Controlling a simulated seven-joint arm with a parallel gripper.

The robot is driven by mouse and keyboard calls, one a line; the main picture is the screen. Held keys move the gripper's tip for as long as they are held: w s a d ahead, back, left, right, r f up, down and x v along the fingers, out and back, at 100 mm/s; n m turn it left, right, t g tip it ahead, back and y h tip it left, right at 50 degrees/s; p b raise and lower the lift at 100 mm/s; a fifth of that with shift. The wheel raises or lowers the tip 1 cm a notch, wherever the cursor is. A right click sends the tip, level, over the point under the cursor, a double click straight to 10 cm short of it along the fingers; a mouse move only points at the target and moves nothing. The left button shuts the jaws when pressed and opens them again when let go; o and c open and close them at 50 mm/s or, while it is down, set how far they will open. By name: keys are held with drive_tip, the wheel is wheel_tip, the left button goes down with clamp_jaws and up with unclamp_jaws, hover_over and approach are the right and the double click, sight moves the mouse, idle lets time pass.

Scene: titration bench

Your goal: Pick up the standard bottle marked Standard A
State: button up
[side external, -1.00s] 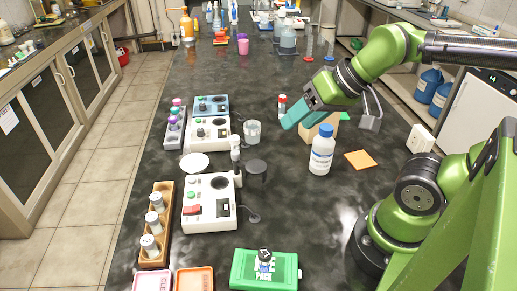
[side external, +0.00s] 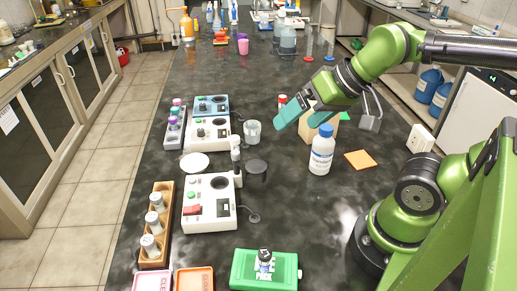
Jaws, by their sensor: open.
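No label reading Standard A is legible in this view. Several small grey-capped bottles, one of them the nearest bottle (side external: 149,247), stand upright in a wooden rack (side external: 165,190) at the left. A larger white bottle with a blue cap (side external: 321,158) stands upright at the centre right; its label is too small to read. My gripper (side external: 294,126) is open and empty, with teal fingers pointing down and left. It is above the bench, behind the white bottle in the picture and well to the right of the rack.
Two white instruments (side external: 209,203) (side external: 208,133) stand between rack and gripper. A small red-capped bottle (side external: 282,101) is behind the fingers, partly hidden. A glass beaker (side external: 252,131), green box (side external: 264,270) and orange tile (side external: 360,159) lie around.

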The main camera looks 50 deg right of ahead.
drive_tip(key=n+g+h, duration=0.2)
drive_tip(key=n+g, duration=0.5)
drive_tip(key=n, duration=0.3)
hover_over(326, 127)
drive_tip(key=f, duration=1)
drive_tip(key=shift+w+a, duration=0.15)
drive_tip(key=shift+w, duration=0.25)
drive_tip(key=f, duration=0.2)
drive_tip(key=s+f, duration=0.1)
drive_tip(key=f, duration=0.1)
drive_tip(key=shift+d+f, duration=0.2)
drive_tip(key=shift+f, duration=0.45)
drive_tip(key=shift+w+r, duration=0.1)
clamp_jaws()
